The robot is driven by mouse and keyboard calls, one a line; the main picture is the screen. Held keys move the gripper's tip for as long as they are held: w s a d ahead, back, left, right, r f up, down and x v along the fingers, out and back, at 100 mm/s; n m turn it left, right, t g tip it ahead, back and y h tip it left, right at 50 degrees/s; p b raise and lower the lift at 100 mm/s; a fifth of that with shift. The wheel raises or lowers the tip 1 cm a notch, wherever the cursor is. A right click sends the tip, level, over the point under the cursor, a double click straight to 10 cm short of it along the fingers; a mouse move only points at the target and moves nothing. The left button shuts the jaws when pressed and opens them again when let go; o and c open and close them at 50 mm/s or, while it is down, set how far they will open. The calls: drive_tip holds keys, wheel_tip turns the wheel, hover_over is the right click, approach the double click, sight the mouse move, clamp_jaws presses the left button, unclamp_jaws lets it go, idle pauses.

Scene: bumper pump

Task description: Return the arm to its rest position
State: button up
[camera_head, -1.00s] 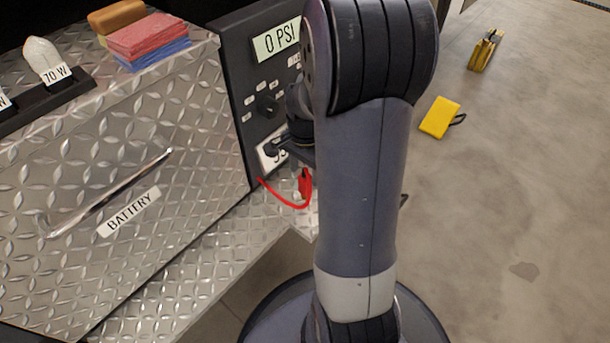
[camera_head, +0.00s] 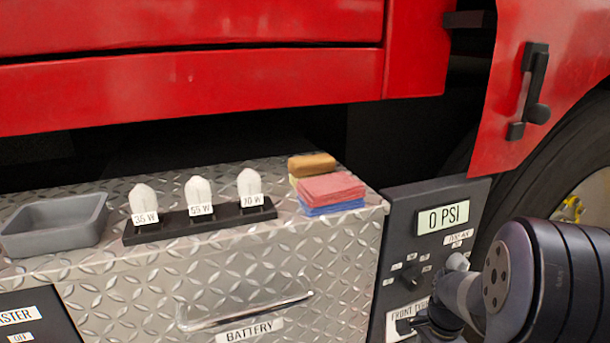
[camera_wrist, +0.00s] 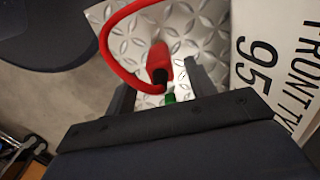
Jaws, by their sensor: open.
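My arm (camera_head: 545,285) shows at the lower right of the head view, in front of the gauge panel (camera_head: 480,192). Its end reaches down beside the "FRONT TYRE" label (camera_head: 408,314), and the fingertips are not clear there. In the wrist view my gripper (camera_wrist: 158,80) is open, with its two dark fingers apart. A red connector (camera_wrist: 158,58) on a red hose (camera_wrist: 106,45) shows between and beyond the fingers, with a small green piece (camera_wrist: 170,98) near it. I cannot tell whether a finger touches the connector.
A diamond-plate battery box (camera_head: 330,255) carries a grey tray (camera_head: 55,225), a black bulb rack (camera_head: 170,229) and stacked cloths (camera_head: 331,188). A red truck body (camera_head: 200,90) and a wheel (camera_head: 595,180) stand behind. The "FRONT TYRE 95" label (camera_wrist: 262,60) is close at the gripper's right.

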wheel_tip(320, 180, down, 8)
drive_tip(key=b, duration=0.3)
drive_tip(key=shift+r, duration=0.25)
wheel_tip(320, 180, up, 3)
drive_tip(key=shift+r+p, duration=0.2)
drive_tip(key=shift+p, duration=0.95)
drive_tip(key=shift+r, duration=0.3)
drive_tip(key=shift+s+d+r, duration=0.1)
drive_tip(key=shift+s+r, duration=0.1)
drive_tip(key=shift+s, duration=0.05)
